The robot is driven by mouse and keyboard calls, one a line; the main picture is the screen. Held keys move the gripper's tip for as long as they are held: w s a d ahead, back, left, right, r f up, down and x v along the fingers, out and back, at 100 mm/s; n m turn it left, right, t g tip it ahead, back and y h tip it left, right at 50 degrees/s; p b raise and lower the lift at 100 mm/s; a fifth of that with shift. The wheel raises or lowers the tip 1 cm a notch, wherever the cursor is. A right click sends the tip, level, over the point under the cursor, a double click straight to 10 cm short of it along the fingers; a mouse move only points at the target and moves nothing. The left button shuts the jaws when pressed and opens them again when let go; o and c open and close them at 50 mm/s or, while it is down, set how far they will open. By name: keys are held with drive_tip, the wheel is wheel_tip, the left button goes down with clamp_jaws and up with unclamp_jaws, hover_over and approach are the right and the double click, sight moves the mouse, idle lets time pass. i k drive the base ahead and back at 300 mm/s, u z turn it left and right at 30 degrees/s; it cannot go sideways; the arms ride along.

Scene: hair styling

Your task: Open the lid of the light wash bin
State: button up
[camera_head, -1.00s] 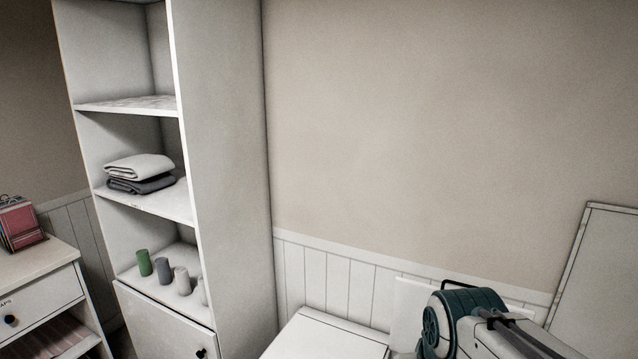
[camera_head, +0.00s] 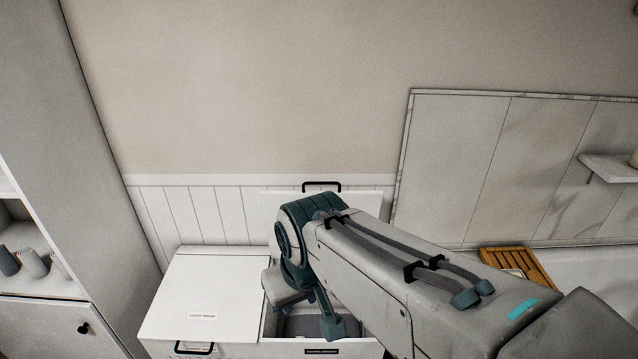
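The light wash bin (camera_head: 203,342) is a white box at the lower left of the head view. Its white lid (camera_head: 215,280) lies flat and shut, with a small label near its front edge. A black handle (camera_head: 194,348) is at the front. My gripper (camera_head: 318,312) hangs to the right of this lid, over the open neighbouring bin, apart from the handle. The wrist and arm hide much of it, and its finger opening is unclear.
The neighbouring bin (camera_head: 322,351) has a dark label, and its lid (camera_head: 285,205) stands raised against the wall with a black handle on top. A shelf cabinet (camera_head: 60,325) stands left. A wooden slatted item (camera_head: 515,266) lies right, by a marble-edged panel (camera_head: 470,160).

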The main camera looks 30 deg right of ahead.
sight(213, 299)
drive_tip(key=k, duration=1.3)
drive_tip(key=u, duration=0.65)
drive_tip(key=i, duration=1.7)
drive_tip(key=z, duration=0.35)
